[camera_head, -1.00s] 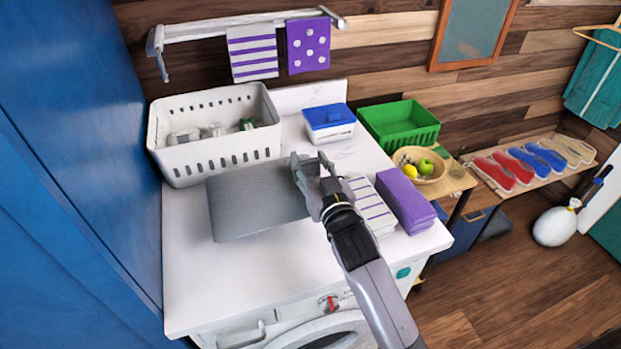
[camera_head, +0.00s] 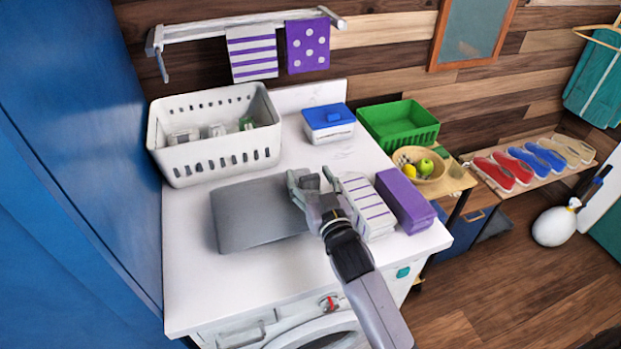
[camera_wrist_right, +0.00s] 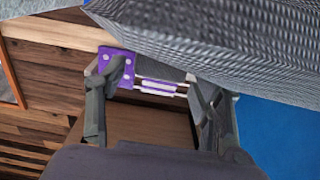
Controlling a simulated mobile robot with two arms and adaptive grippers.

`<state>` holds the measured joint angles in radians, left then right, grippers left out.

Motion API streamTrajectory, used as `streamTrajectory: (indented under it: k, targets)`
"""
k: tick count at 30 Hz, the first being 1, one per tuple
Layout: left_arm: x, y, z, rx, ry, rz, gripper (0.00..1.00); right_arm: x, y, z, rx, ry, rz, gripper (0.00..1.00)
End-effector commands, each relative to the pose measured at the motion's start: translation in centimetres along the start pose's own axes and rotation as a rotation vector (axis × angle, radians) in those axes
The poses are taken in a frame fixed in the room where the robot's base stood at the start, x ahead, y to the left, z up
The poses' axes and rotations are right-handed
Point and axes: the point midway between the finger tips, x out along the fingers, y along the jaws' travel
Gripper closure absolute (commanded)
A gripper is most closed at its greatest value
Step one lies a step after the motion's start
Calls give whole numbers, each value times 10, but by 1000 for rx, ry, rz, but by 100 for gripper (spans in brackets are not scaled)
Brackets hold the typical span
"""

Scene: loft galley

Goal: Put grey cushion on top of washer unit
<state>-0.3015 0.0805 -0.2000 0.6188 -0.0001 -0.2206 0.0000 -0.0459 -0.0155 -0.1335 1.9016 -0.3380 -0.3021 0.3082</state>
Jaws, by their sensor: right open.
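The grey cushion (camera_head: 255,215) lies on the white top of the washer unit (camera_head: 200,285), in front of the white basket. My right gripper (camera_head: 312,180) is open at the cushion's right edge, with one finger over or against its corner; I cannot tell whether they touch. In the right wrist view the cushion's woven grey surface (camera_wrist_right: 235,40) fills the upper right, close to the spread fingers of my gripper (camera_wrist_right: 155,95). The washer's round door shows partly at the bottom of the head view. My left gripper is not in view.
A white basket (camera_head: 215,162) and blue-lidded box (camera_head: 328,122) stand behind. Folded striped towels (camera_head: 366,210) and a purple block (camera_head: 405,200) sit close to the right. A green crate (camera_head: 400,124) and fruit bowl (camera_head: 428,178) lie beyond. The front left of the top is clear.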

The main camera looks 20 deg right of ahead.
Motion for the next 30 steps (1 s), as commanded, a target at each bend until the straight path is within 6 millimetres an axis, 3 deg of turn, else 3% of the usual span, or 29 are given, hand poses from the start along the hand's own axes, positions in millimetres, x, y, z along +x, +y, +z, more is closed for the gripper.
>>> streamTrajectory:
  k: [10,21,30]
  targets:
    - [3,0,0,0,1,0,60,-12,0,2,0,-1,0,40]
    - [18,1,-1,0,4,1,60,-84,0,3,1,-2,0,40]
    - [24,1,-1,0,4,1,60,-117,0,1,0,0,0,40]
